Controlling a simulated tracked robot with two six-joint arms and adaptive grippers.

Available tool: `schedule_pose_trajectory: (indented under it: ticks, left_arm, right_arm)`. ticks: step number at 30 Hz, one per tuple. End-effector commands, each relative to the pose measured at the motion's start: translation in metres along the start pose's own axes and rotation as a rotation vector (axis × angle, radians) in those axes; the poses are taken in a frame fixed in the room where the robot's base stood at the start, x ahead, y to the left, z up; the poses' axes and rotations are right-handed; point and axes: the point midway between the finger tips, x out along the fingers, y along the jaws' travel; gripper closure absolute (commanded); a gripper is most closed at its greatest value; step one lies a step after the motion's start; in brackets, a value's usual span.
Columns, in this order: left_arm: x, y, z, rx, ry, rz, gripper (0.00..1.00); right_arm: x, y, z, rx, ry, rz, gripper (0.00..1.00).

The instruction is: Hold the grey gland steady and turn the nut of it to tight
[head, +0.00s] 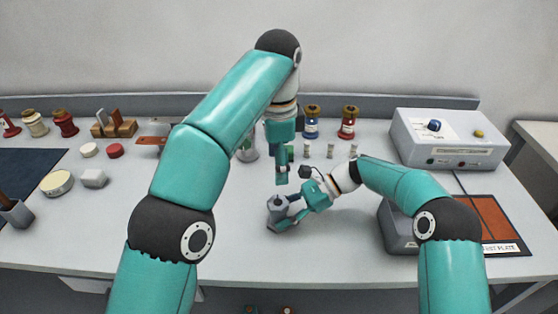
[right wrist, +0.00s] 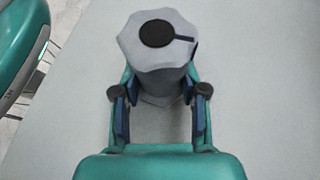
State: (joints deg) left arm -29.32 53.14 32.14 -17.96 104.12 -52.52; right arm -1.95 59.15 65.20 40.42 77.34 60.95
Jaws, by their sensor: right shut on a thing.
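The grey gland (head: 278,206) stands upright on the table in the middle of the head view. In the right wrist view its lobed nut (right wrist: 158,42) faces the camera, with a black round centre and a dark mark on its right side. My right gripper (head: 288,212) is shut on the gland's body below the nut; its two fingers (right wrist: 160,115) flank it in the right wrist view. My left gripper (head: 282,172) points down just above and beside the gland, apart from the nut. I cannot tell whether its fingers are open or shut.
A grey control box (head: 450,138) with knobs stands at the back right. Small bottles (head: 330,150) stand behind my grippers. The table front (head: 320,262) is clear.

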Motion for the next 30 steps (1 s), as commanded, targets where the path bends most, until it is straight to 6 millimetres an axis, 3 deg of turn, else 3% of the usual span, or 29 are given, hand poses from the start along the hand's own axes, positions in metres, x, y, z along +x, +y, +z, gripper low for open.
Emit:
schedule_pose_trajectory:
  ticks: [5, 6, 10, 23, 30]
  left_arm:
    - [0.001, 0.000, 0.000, 0.000, 0.000, 0.000, 0.22]
    - [0.001, 0.000, 0.000, 0.000, 0.000, 0.000, 0.22]
    - [0.001, 0.000, 0.000, 0.000, 0.000, 0.000, 0.22]
    - [0.001, 0.000, 0.000, -0.001, 0.000, 0.000, 0.22]
    - [0.001, 0.000, 0.000, -0.001, 0.000, 0.000, 0.22]
  right_arm:
    - [0.002, 0.001, -0.005, 0.005, 0.006, 0.004, 0.77]
    - [0.002, 0.001, -0.005, 0.005, 0.006, 0.004, 0.51]
    - [0.002, 0.001, -0.005, 0.005, 0.006, 0.004, 0.29]
    - [-0.003, 0.000, -0.003, 0.003, 0.004, 0.000, 0.28]
    - [-0.036, -0.001, -0.003, 0.000, 0.003, -0.004, 0.28]
